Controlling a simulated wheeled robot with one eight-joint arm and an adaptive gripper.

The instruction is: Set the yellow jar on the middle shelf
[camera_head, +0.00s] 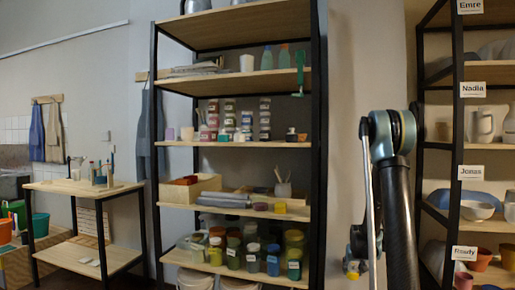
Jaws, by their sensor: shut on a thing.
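My arm rises at the right of the picture, in front of the wall between the two racks. My gripper (353,256) is low beside it, small and partly hidden by the arm's links. A small bright yellow patch, which looks like part of the yellow jar (352,267), shows at the gripper, which is shut on it. Most of its shape is hidden. The middle shelf (185,143) of the black-framed rack is up and to the left of the gripper. It bears a pink cup, stacks of small colored pots and a few small containers, with bare board along its front edge.
Lower shelves hold a wooden box (190,188), a brush pot (283,189) and several jars, some yellow-lidded (294,238). The rack's right black post (319,150) stands between shelf and arm. A labelled rack (455,130) is close at right. A wooden table (85,187) stands left.

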